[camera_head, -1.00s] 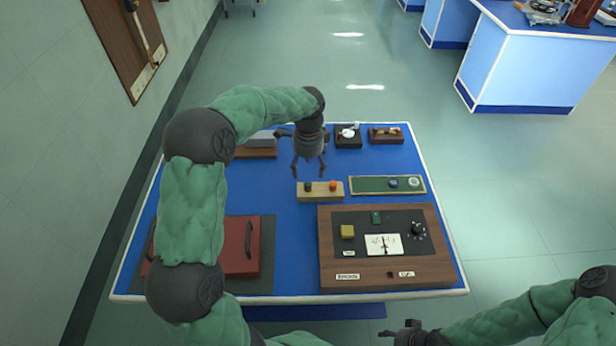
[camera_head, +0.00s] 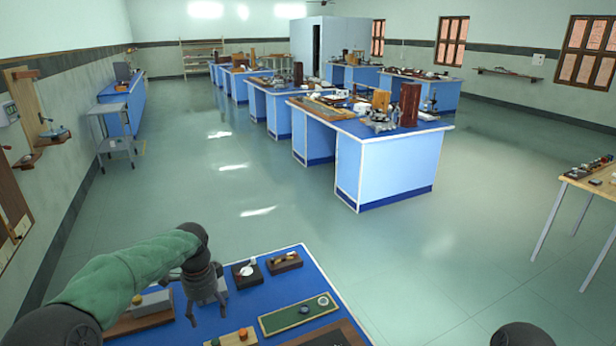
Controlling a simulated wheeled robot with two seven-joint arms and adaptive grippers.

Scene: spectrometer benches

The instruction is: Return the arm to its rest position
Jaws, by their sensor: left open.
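My left arm comes in from the lower left in the head view, with a green sleeve and dark joints. Its gripper (camera_head: 206,312) points down over the blue bench (camera_head: 310,273), with its fingers apart and nothing between them. It hangs just behind and left of a wooden block (camera_head: 236,340) with a green and an orange knob. My right gripper is out of view; only a dark rounded part shows at the lower right edge.
On the bench are a green strip board (camera_head: 285,318), two small dark-based items, a dark base with a white part (camera_head: 246,274) and a dark block (camera_head: 283,263), and a brown-based grey item (camera_head: 150,303). Blue-white benches (camera_head: 390,170) stand beyond. Open floor (camera_head: 230,190) lies between.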

